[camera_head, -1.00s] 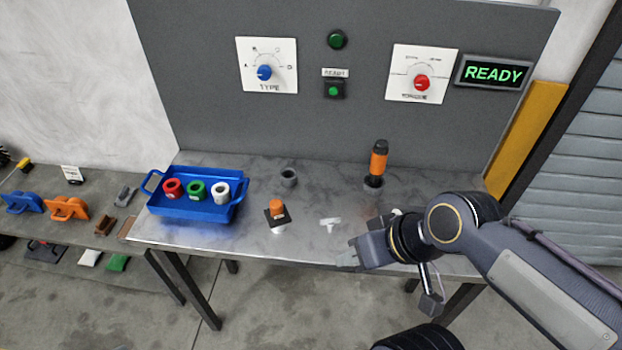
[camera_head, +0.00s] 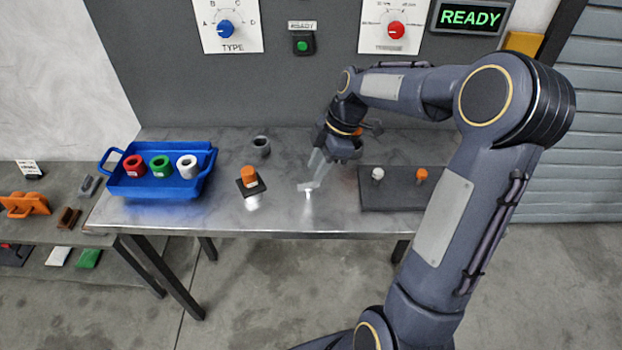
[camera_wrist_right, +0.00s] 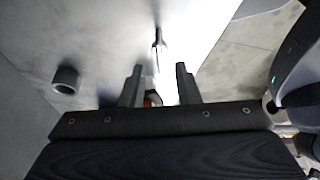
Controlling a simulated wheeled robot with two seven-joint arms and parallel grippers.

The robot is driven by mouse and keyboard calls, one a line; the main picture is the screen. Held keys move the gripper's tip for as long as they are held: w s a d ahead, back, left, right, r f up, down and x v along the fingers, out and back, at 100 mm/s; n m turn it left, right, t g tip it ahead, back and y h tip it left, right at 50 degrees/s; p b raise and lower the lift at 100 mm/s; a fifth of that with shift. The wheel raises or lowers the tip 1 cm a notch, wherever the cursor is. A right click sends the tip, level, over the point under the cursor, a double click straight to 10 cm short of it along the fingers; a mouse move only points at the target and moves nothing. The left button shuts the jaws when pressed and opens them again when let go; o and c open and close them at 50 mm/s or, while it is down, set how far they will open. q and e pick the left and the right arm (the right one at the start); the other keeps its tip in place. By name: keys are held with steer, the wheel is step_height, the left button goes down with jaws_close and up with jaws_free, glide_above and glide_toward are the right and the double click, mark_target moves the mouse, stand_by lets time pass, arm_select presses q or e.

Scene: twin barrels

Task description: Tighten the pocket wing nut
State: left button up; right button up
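A small pale T-shaped piece (camera_head: 308,193), which may be the wing nut, is on the metal table near its front edge. A slim pale piece (camera_wrist_right: 158,42), probably the same one, shows beyond the fingertips in the right wrist view. In the right wrist view the two fingers (camera_wrist_right: 159,80) are apart. A small red and dark thing (camera_wrist_right: 152,99) shows between their bases; I cannot tell what it is. My left gripper is not in view.
A blue tray (camera_head: 153,186) holds red, green and white rings. A grey cup (camera_head: 261,146) and an orange-topped dark block (camera_head: 249,178) stand left of my gripper. A dark board (camera_head: 395,190) with a pale knob and an orange knob lies to the right. The panel rises behind.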

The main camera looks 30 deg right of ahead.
mark_target(310, 181)
steer(key=shift+x, duration=2.3)
steer(key=shift+c, duration=0.4)
jaws_close()
